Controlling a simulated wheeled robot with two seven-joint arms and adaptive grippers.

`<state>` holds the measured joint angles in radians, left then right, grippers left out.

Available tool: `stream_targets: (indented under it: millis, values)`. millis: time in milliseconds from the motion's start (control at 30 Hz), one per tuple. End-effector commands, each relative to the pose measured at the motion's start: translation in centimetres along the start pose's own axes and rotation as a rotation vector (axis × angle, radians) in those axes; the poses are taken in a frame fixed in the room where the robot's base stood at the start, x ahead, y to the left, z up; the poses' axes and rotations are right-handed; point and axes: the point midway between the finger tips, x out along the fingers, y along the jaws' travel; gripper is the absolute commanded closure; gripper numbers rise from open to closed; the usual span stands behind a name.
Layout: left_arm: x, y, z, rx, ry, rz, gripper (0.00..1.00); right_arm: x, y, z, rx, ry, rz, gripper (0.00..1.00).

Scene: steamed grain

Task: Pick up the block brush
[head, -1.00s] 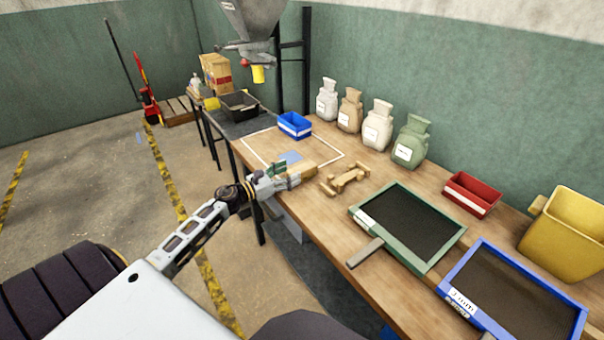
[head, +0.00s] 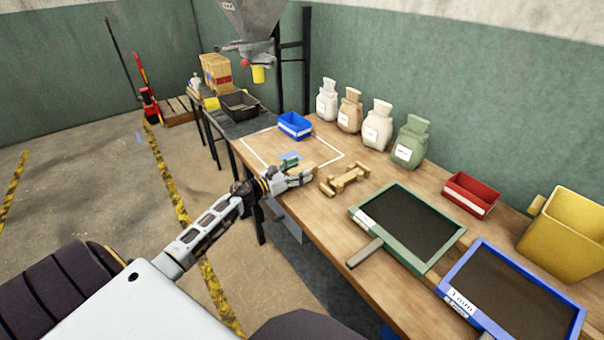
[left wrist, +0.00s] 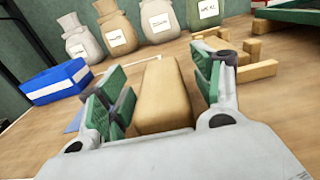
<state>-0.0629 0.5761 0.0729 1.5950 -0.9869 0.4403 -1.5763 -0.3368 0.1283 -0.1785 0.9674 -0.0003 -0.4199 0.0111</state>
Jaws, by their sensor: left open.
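The block brush appears as a long tan wooden block (left wrist: 163,95) in the left wrist view. It lies on the table between the two fingers of my left gripper (left wrist: 169,88), with gaps visible on both sides. In the head view the left gripper (head: 291,172) is low over the table's near edge and hides much of the block (head: 303,165). The left gripper is open, its green pads on either side of the block. Any bristles are hidden. My right gripper is not in view.
A wooden stand (head: 345,180) lies just right of the gripper. A blue bin (head: 295,125) stands behind, with several sacks (head: 377,127) along the wall. A green-framed sieve (head: 410,258), blue-framed sieve (head: 512,335), red bin (head: 472,195) and yellow bin (head: 567,225) are to the right.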

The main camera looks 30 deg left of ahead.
Motion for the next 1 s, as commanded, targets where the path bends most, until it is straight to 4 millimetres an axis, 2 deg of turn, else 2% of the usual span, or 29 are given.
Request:
stream_targets:
  millis: [600,1000]
  values:
    - [0.44,0.02,0.01,0.0,0.0,0.0,0.34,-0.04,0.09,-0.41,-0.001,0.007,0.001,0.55]
    - [0.44,0.02,0.01,0.0,0.0,0.0,0.85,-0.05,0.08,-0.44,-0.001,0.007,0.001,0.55]
